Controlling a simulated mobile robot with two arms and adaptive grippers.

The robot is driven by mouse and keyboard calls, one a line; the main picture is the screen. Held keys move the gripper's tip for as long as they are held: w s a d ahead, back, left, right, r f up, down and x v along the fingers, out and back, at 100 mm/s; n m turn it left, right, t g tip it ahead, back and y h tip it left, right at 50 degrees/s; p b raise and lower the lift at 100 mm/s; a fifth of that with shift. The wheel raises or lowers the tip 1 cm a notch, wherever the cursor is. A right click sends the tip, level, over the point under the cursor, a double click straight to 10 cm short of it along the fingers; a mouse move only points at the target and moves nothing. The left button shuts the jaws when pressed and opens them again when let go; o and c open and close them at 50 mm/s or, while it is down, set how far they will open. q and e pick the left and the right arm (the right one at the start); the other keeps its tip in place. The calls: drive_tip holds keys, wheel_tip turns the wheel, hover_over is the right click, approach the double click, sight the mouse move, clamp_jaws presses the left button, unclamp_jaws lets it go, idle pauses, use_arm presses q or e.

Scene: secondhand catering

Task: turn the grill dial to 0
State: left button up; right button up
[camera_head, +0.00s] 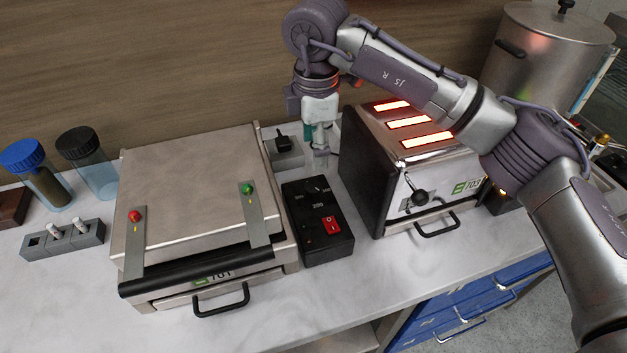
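The grill (190,190), marked 701, is closed on the counter, with a black front bar and handle. To its right lies a black control box (325,245) with a dark dial (315,186) near its far end and a red rocker switch (331,225). Small white markings show by the dial, but its exact setting is too small to read. My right gripper (320,158) points down just behind the dial, close to it; contact cannot be made out. Its fingers are small and partly blurred against the background. My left gripper is out of view.
A steel toaster (452,165) marked 703, with glowing slots and a front lever, stands to the right. A large pot (545,60) is behind it. Jars (35,175) and a grey socket block (62,240) sit left. The counter front (345,290) is clear.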

sight(314, 186)
drive_tip(key=f, duration=0.3)
drive_tip(key=f+p, duration=0.1)
drive_tip(key=f, duration=0.3)
drive_tip(key=f+p, duration=0.1)
drive_tip(key=f, duration=0.3)
drive_tip(key=shift+w+a+f, duration=0.1)
drive_tip(key=shift+w, duration=0.25)
drive_tip(key=c, duration=1.1)
